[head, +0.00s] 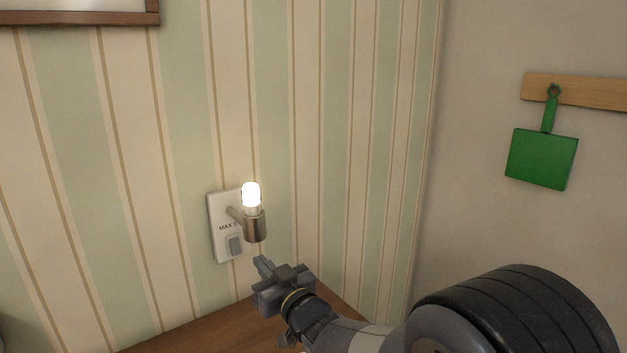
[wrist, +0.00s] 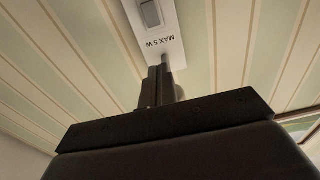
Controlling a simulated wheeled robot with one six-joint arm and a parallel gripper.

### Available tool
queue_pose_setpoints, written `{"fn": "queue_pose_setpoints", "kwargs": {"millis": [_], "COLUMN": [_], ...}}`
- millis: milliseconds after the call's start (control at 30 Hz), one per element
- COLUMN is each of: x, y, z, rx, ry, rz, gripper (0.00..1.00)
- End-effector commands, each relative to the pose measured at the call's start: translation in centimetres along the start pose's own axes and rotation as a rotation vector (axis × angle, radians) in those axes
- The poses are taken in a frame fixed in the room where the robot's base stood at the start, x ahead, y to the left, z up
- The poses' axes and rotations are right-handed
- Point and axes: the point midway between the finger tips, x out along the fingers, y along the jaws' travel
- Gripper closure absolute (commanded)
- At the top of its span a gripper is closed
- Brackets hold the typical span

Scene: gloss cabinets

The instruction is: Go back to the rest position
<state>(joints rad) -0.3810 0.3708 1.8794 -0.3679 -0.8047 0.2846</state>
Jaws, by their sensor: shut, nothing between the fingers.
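My gripper (head: 262,264) is shut and empty, in front of the striped wall and just below and right of the white wall plate (head: 217,212). The plate carries a grey rocker switch (head: 235,246), the print "MAX 5 W", and a lamp holder (head: 256,227) with a glowing bulb (head: 251,194). In the wrist view the shut fingers (wrist: 161,78) point up toward the plate (wrist: 170,45), with the switch (wrist: 150,14) beyond the print. I cannot tell whether the fingertips touch the plate.
A wooden surface (head: 195,332) lies below the plate. A green flat object (head: 541,159) hangs from a wooden rail (head: 590,93) on the plain wall at right. A framed edge (head: 80,18) shows at top left. The wall around the plate is clear.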

Motion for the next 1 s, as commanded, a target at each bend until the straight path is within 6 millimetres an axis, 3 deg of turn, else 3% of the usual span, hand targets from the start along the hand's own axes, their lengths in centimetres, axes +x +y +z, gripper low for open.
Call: {"fn": "queue_pose_setpoints", "kwargs": {"millis": [200,400,767,1000], "x": [2.3,3.1,3.0,0.8], "y": [0.0,0.0,0.0,0.0], "z": [0.5,0.7,0.6,0.2], "rx": [-0.001,-0.001,-0.001,0.0], "ry": [0.0,0.001,0.001,0.001], "rz": [-0.001,0.0,0.0,0.001], "gripper": [1.0,1.0,1.0,1.0]}}
